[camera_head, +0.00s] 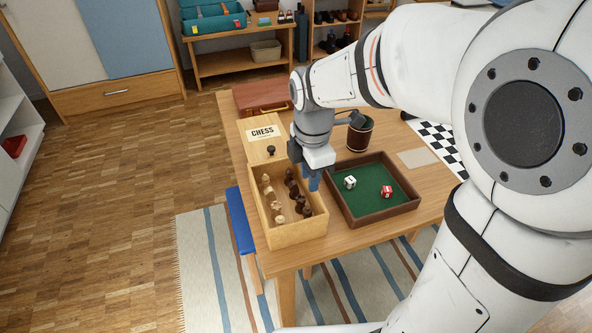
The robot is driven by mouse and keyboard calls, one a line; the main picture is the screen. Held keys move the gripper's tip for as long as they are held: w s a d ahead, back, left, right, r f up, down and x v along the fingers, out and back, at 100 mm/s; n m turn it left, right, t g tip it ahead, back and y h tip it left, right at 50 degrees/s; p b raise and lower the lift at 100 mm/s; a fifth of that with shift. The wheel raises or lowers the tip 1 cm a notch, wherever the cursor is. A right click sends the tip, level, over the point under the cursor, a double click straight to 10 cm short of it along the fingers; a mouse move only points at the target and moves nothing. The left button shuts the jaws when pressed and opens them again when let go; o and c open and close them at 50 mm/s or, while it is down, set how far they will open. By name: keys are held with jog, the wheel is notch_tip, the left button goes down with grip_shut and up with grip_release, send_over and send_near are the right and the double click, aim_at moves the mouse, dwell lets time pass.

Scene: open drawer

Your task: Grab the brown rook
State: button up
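An open wooden chess box (297,236) stands on the table, with light pieces (270,190) on its left side and dark brown pieces (299,198) on its right side. The pieces are small, so I cannot tell which one is the brown rook. My gripper (313,184) points down with its blue fingers at the box's right side, near the dark pieces. The fingers overlap closely from this angle. I cannot see whether they are apart or hold anything.
A green-lined tray (379,217) with a white die (350,182) and a red die (387,191) stands right of the box. A wooden panel labelled CHESS (263,132) lies behind the box. Beyond are a dark cup (360,136), a red-brown case (262,95) and a checkered board (441,140).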

aim_at(301, 198)
jog(key=shift+w+a+f+n, duration=0.2)
jog(key=shift+a+f+n, duration=0.15)
jog(key=shift+f+n, duration=0.15)
jog(key=shift+w+a+f+n, duration=0.15)
jog(key=shift+a+f+n, duration=0.2)
jog(key=shift+f+n, duration=0.15)
jog(key=f+b, duration=0.1)
jog(key=f, duration=0.2)
jog(key=f+b, duration=0.1)
jog(key=f, duration=0.3)
jog(key=shift+a+f, duration=0.2)
jog(key=shift+f, duration=0.1)
grip_shut()
